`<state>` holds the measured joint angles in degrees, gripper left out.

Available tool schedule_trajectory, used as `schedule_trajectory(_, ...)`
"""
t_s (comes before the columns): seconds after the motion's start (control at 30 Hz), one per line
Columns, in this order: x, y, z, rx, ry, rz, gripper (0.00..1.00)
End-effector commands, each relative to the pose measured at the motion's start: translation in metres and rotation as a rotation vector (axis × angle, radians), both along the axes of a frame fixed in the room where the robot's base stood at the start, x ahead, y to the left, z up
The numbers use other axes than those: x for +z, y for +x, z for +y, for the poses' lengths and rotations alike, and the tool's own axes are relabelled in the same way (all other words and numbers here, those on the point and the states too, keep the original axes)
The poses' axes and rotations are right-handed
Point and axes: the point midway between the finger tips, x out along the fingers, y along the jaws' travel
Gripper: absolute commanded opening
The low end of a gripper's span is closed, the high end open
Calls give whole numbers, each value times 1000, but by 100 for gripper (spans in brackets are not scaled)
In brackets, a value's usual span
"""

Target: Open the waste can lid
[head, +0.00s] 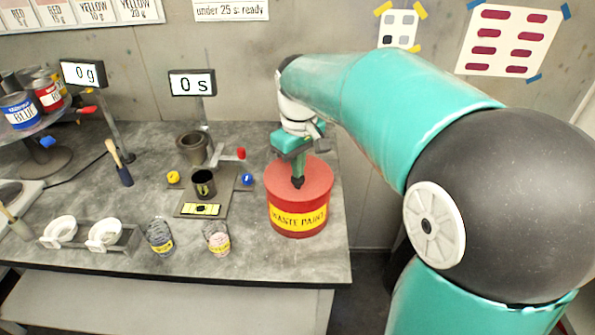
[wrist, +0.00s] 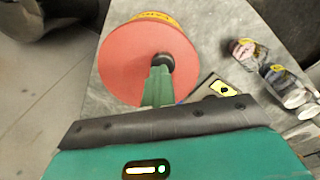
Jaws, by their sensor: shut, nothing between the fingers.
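The waste can (head: 299,216) is a red drum with a yellow "WASTE PAINT" label, standing near the right end of the grey table. Its flat red lid (head: 315,175) is on the can and looks closed. A dark knob (wrist: 163,62) stands on the lid in the wrist view. My gripper (head: 298,182) points down over the lid with its fingers together and empty. The fingertips (wrist: 160,74) are at or just beside the knob; I cannot tell whether they touch it. The red lid fills much of the wrist view (wrist: 125,65).
Left of the can are a dark cup (head: 203,184), a grey pot (head: 191,148), a blue knob (head: 247,179) and a red knob (head: 240,153). A wall stands behind; the table ends right of the can.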

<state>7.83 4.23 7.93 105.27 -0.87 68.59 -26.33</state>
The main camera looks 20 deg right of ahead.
Motion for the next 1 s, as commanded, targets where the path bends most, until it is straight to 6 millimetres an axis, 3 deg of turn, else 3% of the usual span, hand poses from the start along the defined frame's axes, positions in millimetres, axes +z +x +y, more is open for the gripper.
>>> schedule_trajectory(0.03,-19,-5,7,11,11,39,0)
schedule_trajectory(0.7,-20,-5,9,14,11,43,0)
schedule_trajectory(0.8,-20,-5,9,14,11,43,16)
schedule_trajectory(1.0,-20,-5,9,14,11,44,22)
